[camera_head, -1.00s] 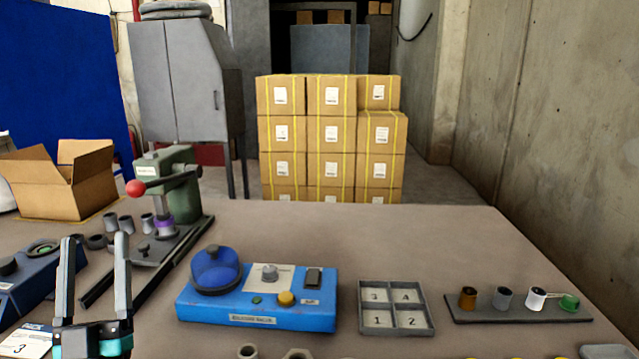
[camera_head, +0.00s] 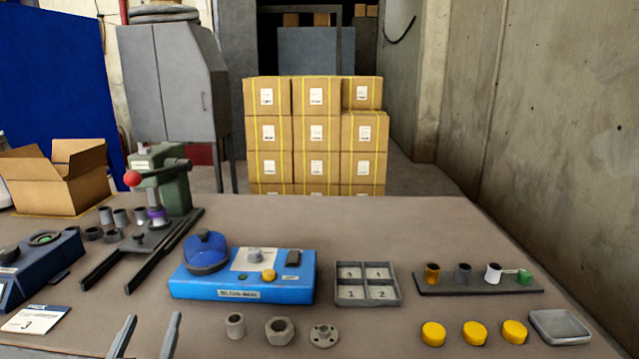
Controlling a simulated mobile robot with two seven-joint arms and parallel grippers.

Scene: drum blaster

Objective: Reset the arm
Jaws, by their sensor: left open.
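My left gripper (camera_head: 147,338) shows at the bottom edge, left of centre. Only its two finger tips are in view; they stand apart with nothing between them. It is in front of the table items and touches none of them that I can see. My right gripper is out of view. A green arbor press (camera_head: 172,185) with a red-knobbed lever stands at the back left, with a purple part under its ram. A blue device (camera_head: 243,276) with a round blue lid sits right of it.
A four-compartment tray (camera_head: 367,299), a rack of small cups (camera_head: 478,283), several yellow caps (camera_head: 474,332) and a grey dish (camera_head: 560,327) are on the right. A ring, a nut (camera_head: 280,331) and a flange (camera_head: 323,335) lie in front. An open carton (camera_head: 57,178) is back left.

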